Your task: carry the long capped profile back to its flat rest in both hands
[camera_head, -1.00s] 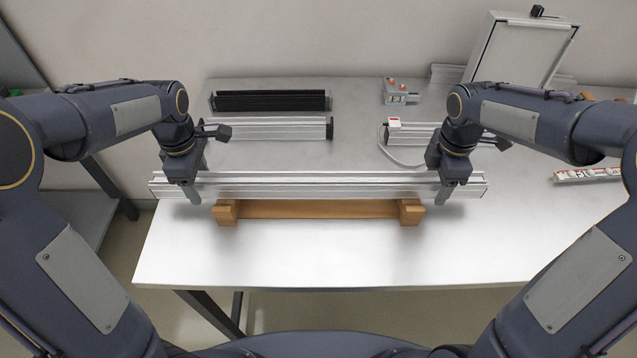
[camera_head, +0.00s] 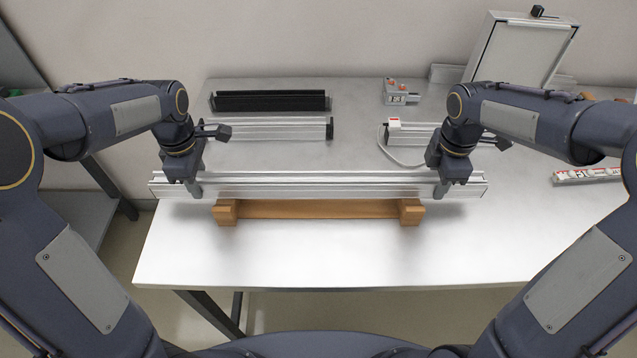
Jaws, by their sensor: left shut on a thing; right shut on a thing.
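The long silver profile (camera_head: 320,184) lies level from left to right across the middle of the table. My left gripper (camera_head: 194,190) is shut on it near its left end, and my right gripper (camera_head: 442,190) is shut on it near its right end. A brown wooden rest (camera_head: 320,209) with a raised block at each end shows just below the profile in the picture. The profile hides the rest's back edge, so I cannot tell whether the two touch. The caps at the profile's ends are too small to make out clearly.
Behind the profile are a black channel (camera_head: 270,101), a shorter silver rail (camera_head: 280,129) and another rail with a white cabled block (camera_head: 394,123). The table's front (camera_head: 320,260) is clear.

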